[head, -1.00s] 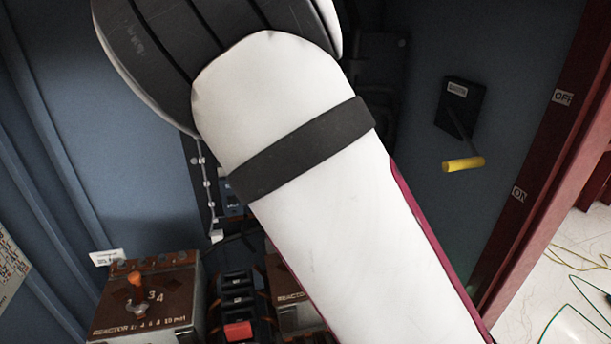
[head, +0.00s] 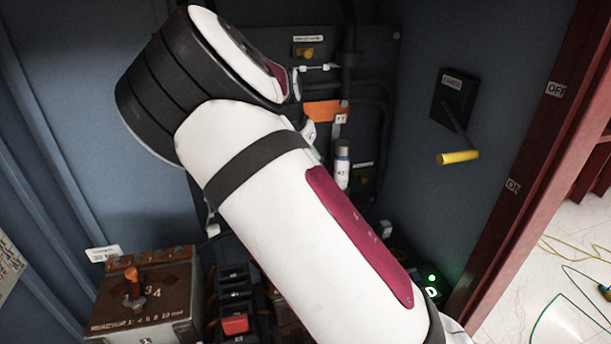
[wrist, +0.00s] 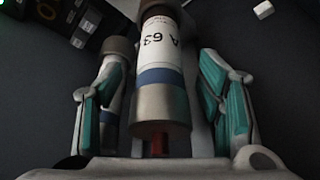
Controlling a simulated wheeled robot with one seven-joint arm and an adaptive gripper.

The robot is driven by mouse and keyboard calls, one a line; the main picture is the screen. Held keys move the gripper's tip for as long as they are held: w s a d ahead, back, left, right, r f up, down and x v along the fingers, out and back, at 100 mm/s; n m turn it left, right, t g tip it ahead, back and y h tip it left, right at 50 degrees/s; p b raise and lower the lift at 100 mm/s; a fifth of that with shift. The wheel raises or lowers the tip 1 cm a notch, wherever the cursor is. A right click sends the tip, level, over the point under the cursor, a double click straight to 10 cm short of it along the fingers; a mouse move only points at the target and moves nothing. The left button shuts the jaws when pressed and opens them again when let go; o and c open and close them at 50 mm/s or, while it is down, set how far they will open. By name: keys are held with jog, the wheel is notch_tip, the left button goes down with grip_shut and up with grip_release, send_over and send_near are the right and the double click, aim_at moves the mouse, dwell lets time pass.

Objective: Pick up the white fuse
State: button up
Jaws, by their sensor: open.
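A white fuse (wrist: 160,55) with a label, a blue band and metal end caps stands between my gripper's fingers in the wrist view. My gripper (wrist: 163,68) is open, with a teal-padded finger on each side of this fuse and a visible gap on the right. A second, similar fuse (wrist: 117,47) shows partly behind the left finger. In the head view one white fuse (head: 342,165) stands upright on the back panel, just right of my arm. My gripper is hidden behind my arm there.
A brown reactor box (head: 145,300) with an orange knob stands lower left, next to black switches with a red one (head: 234,324). A yellow-handled lever (head: 459,157) sticks out of the right wall. A green-lit device (head: 432,280) sits lower right.

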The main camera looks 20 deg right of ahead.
jog(key=shift+w+d+f, duration=0.15)
jog(key=shift+f, duration=0.35)
grip_shut()
